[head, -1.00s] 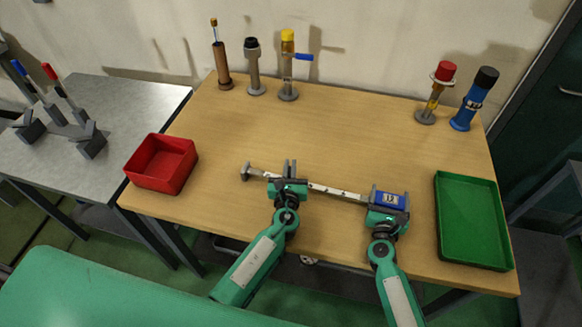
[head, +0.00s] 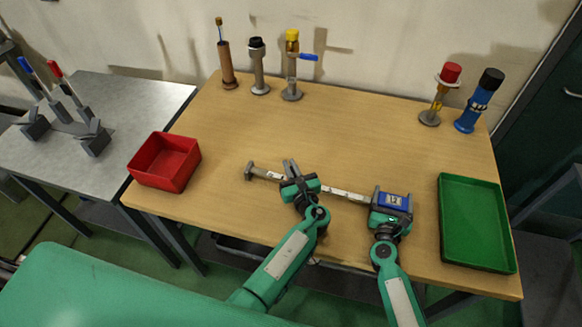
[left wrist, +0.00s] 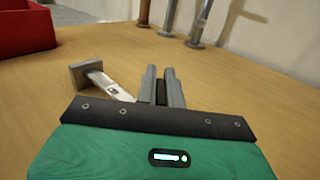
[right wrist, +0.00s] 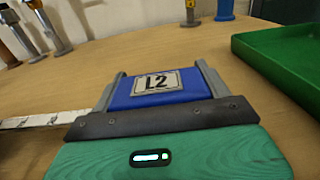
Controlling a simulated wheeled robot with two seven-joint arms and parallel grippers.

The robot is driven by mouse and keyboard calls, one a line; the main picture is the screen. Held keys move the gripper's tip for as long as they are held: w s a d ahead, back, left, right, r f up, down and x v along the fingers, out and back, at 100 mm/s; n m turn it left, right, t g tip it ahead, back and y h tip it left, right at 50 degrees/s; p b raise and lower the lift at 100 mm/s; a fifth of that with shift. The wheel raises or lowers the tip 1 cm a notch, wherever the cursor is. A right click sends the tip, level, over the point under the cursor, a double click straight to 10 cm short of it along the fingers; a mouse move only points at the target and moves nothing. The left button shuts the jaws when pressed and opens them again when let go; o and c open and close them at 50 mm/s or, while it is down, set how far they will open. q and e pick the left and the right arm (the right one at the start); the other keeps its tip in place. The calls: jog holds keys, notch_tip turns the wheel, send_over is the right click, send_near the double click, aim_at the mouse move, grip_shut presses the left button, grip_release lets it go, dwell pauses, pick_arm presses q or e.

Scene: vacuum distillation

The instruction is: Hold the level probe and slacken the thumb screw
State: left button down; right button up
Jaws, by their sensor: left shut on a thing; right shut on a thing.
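My left gripper (head: 291,170) is at the rod, between foot and head, tilted to the left. In the left wrist view its fingers (left wrist: 162,88) are close together on a small dark part, apparently the thumb screw, mostly hidden by the fingers.
A red bin (head: 165,161) stands at the left and a green tray (head: 474,222) at the right. Several upright instruments line the back, including a blue one (head: 478,101). A grey side table (head: 105,92) holds a stand.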

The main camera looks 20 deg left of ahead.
pick_arm(q)
jog(key=c, duration=1.5)
grip_release()
jog(key=shift+m+h, duration=0.3)
jog(key=shift+h, duration=0.1)
